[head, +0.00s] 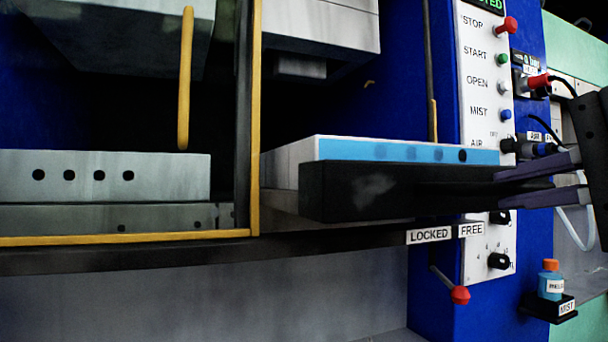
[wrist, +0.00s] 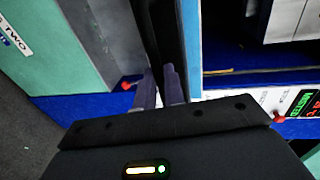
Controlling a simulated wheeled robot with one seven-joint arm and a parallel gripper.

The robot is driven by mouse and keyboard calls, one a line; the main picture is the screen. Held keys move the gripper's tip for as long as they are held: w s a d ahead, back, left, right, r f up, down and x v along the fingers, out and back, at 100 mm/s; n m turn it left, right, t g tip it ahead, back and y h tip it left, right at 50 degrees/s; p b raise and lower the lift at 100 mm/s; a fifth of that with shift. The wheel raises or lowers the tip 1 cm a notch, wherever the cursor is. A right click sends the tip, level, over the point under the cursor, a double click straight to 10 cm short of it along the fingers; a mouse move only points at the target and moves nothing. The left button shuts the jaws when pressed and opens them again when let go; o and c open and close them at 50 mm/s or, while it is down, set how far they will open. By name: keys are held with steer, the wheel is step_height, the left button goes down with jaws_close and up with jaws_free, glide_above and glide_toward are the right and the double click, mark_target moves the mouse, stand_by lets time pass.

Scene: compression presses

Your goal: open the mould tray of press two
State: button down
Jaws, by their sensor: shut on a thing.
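The mould tray (head: 408,152) of the press is a pale block with a light blue front strip with several holes. A long black bar (head: 370,192) runs across its front and narrows toward the right. My gripper (head: 498,185) comes in from the right, its two purple-grey fingers shut on the narrow right part of the bar. In the wrist view the fingers (wrist: 160,80) close on the dark bar (wrist: 155,30), beside the blue strip (wrist: 193,40). The tray appears to stick out toward the camera past the yellow-edged frame; how far I cannot tell.
The white control panel (head: 485,120) stands behind my gripper. Below are LOCKED (head: 429,236) and FREE (head: 471,229) labels and a red-knobbed lever (head: 460,295). A yellow-edged guard frame (head: 255,120) stands left of the tray. A small blue bottle (head: 551,284) sits on a MIST holder.

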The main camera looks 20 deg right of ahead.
steer(key=shift+s+d+f+p, duration=0.1)
steer(key=shift+s+f+p, duration=0.1)
steer(key=shift+s, duration=1.1)
steer(key=shift+s+d+f+p, duration=0.1)
steer(key=shift+s+f+p, duration=0.1)
steer(key=shift+s, duration=1.1)
steer(key=c, duration=1.6)
jaws_free()
steer(key=shift+r, duration=0.1)
steer(key=shift+r, duration=0.1)
steer(key=s, duration=0.2)
steer(key=s+r, duration=0.1)
steer(key=s, duration=0.2)
steer(key=s+p, duration=0.1)
steer(key=s, duration=0.1)
steer(key=shift+s+d+r, duration=0.15)
steer(key=shift+s+r, duration=0.1)
steer(key=shift+s, duration=0.1)
